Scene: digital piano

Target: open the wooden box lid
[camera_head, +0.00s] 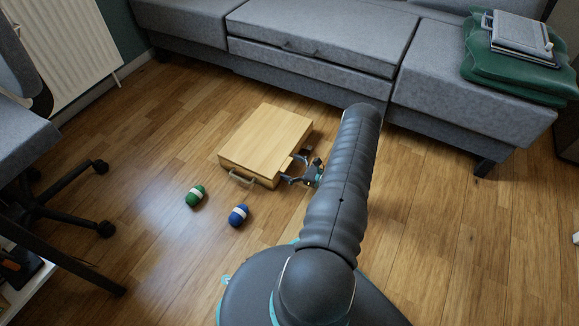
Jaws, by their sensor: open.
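The wooden box (265,141) sits on the floor in the middle of the view. It is pale wood, and its flat lid looks closed. A handle (241,178) sticks out at its near left side. My gripper (291,180) is at the box's near right corner, with its fingers apart and no object visible between them. I cannot tell whether a finger touches the box. My dark arm hides part of the gripper and the floor to its right.
A green and white roll (195,195) and a blue and white roll (238,215) lie on the floor in front of the box. A grey sofa (310,45) stands behind. A wheeled chair (25,130) and a radiator (62,45) are at left. Floor at right is clear.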

